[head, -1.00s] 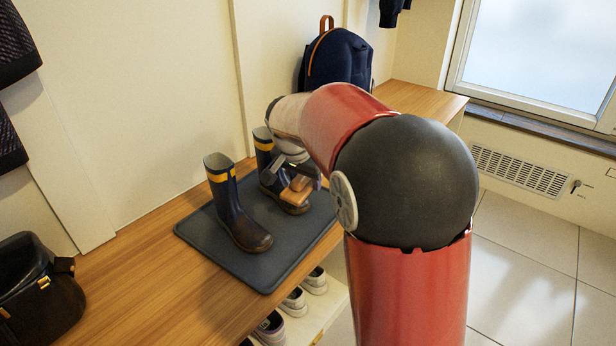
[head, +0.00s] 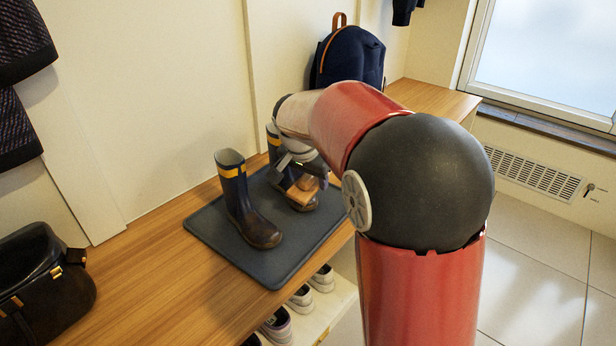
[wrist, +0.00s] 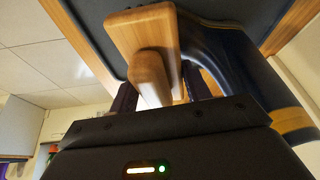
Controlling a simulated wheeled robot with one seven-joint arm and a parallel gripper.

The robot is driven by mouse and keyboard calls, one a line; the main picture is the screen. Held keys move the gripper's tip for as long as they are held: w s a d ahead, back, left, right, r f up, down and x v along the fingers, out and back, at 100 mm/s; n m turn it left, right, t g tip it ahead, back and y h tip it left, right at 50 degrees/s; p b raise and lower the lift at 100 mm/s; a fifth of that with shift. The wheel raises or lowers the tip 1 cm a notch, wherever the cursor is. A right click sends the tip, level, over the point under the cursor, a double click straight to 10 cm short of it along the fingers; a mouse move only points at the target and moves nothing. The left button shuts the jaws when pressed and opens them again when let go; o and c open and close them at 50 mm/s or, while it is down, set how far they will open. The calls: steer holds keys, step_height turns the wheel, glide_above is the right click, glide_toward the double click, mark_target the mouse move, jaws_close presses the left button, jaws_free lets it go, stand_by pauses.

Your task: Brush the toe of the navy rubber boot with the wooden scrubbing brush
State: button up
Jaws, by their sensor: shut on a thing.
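Two navy rubber boots with yellow bands stand upright on a dark grey mat (head: 258,262) on the wooden bench. The left boot (head: 236,195) is fully in view; the right boot (head: 272,148) is partly hidden behind my arm and gripper. My gripper (head: 303,180) is shut on the wooden scrubbing brush (head: 306,190), which is at the right boot's foot. In the wrist view the brush (wrist: 150,45) has its handle between the fingers, and the boot (wrist: 235,70) lies close beside it. I cannot tell if the bristles touch the toe.
A black bag (head: 42,285) sits at the bench's left end, and a navy backpack (head: 347,60) stands at the back. Shoes (head: 300,298) sit on a shelf below. The bench (head: 150,290) is clear left of the mat.

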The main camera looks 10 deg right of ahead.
steer(key=shift+w+d+r+p, duration=0.15)
steer(key=shift+w+d, duration=0.25)
steer(key=shift+d, duration=0.2)
steer(key=shift+w+d+f+p, duration=0.15)
steer(key=shift+w+d, duration=0.2)
steer(key=shift+d, duration=0.25)
steer(key=shift+s+a+f+b, duration=0.1)
steer(key=shift+s+a+b, duration=0.45)
steer(key=shift+a, duration=0.45)
steer(key=shift+s+a+f+b, duration=0.1)
steer(key=shift+s+a+b, duration=0.25)
steer(key=shift+s+a, duration=0.55)
steer(key=shift+w+d+r+p, duration=0.15)
steer(key=shift+w+d+p, duration=0.25)
steer(key=shift+w+d, duration=0.5)
steer(key=shift+s+r, duration=0.1)
steer(key=r+p, duration=0.3)
steer(key=r, duration=0.1)
steer(key=r+p, duration=0.2)
steer(key=r, duration=0.2)
steer(key=shift+s+d+p, duration=0.15)
steer(key=shift+s+p, duration=0.05)
steer(key=shift+p, duration=0.2)
steer(key=shift+f, duration=0.1)
